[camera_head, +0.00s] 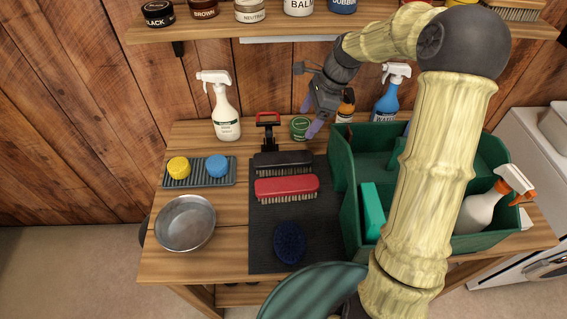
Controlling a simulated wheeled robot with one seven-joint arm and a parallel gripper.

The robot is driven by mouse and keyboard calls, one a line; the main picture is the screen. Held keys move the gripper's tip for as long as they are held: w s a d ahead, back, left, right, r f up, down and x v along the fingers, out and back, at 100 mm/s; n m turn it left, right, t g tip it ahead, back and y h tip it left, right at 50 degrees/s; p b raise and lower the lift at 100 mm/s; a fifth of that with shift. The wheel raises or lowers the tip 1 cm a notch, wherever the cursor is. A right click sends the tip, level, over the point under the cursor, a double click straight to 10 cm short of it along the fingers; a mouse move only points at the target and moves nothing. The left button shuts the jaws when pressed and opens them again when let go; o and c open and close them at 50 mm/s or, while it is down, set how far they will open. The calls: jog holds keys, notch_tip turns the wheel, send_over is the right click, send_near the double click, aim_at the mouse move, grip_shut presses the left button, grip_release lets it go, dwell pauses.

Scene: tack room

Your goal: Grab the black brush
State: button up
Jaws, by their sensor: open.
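The black brush (283,164) lies on a dark mat (262,232) on the wooden table, bristles facing the front. A red brush (287,187) lies just in front of it, very close. A dark blue oval brush (289,242) lies further forward on the same mat. My gripper (309,118) hangs above the back of the table, up and to the right of the black brush. Its purple-tipped fingers are apart, with nothing seen between them. It is clear of the brush.
A red-handled tool (268,122) and a green tin (300,128) stand behind the black brush. A green tote (345,205) is right of the mat, partly behind my arm. A metal bowl (185,222), sponge tray (199,172) and spray bottle (226,122) are left. A shelf (210,32) runs above.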

jog(key=p, duration=0.1)
send_near(284, 157)
jog(key=x, duration=0.5)
jog(key=shift+f, duration=0.15)
jog(key=p+x, duration=0.1)
jog(key=x, duration=0.4)
jog(key=shift+a+p, duration=0.1)
jog(key=shift+p, duration=0.3)
jog(key=shift+c, duration=0.5)
jog(key=c, duration=1.1)
